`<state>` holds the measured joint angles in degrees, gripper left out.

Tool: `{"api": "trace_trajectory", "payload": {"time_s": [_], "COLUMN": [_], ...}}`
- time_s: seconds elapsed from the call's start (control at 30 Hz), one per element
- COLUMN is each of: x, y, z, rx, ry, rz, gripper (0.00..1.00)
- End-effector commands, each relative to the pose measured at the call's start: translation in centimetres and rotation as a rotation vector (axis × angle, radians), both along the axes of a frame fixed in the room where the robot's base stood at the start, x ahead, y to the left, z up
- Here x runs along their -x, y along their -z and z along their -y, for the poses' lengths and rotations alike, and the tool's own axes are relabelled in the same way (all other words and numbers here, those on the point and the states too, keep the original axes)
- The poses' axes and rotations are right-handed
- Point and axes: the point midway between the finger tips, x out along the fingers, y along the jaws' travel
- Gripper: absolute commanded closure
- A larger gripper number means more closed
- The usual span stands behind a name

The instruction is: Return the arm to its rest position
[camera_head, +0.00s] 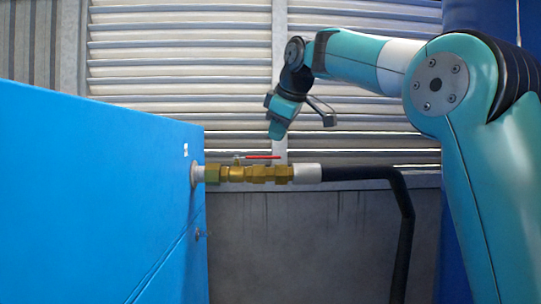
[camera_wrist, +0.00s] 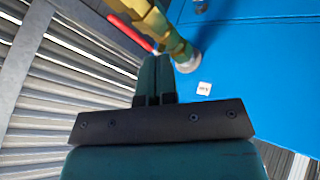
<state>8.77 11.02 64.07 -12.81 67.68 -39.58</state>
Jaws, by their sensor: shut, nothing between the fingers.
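My arm, teal with a white band, reaches in from the right in the head view. My gripper (camera_head: 278,130) hangs above the pipe fitting, pointing down, and is apart from it. In the wrist view my gripper (camera_wrist: 155,62) has its two fingers together with nothing between them. Below it in the head view is a brass ball valve (camera_head: 237,174) with a red lever (camera_head: 262,157) lying along the pipe. The red lever also shows in the wrist view (camera_wrist: 130,32), past the fingertips to the left.
A large blue tank (camera_head: 95,200) fills the left, with the brass valve coming out of its side. A black hose (camera_head: 365,173) runs right from a white collar (camera_head: 307,173) and bends down. A louvred metal wall (camera_head: 180,60) stands behind.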

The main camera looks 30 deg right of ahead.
Motion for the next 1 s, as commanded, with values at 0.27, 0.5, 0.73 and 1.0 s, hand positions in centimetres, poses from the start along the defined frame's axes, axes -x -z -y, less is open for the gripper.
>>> {"api": "trace_trajectory", "payload": {"time_s": [0.27, 0.5, 0.73, 1.0], "x": [1.6, 1.9, 5.0, 13.7], "y": [-2.2, -1.1, 8.4, 22.4], "z": [0.5, -0.1, -6.0, -13.7], "rx": [0.000, -0.013, -0.124, -0.273], "ry": [0.004, -0.001, -0.032, -0.042], "rz": [-0.001, -0.015, -0.129, -0.328], "gripper": [1.00, 1.00, 1.00, 1.00]}}
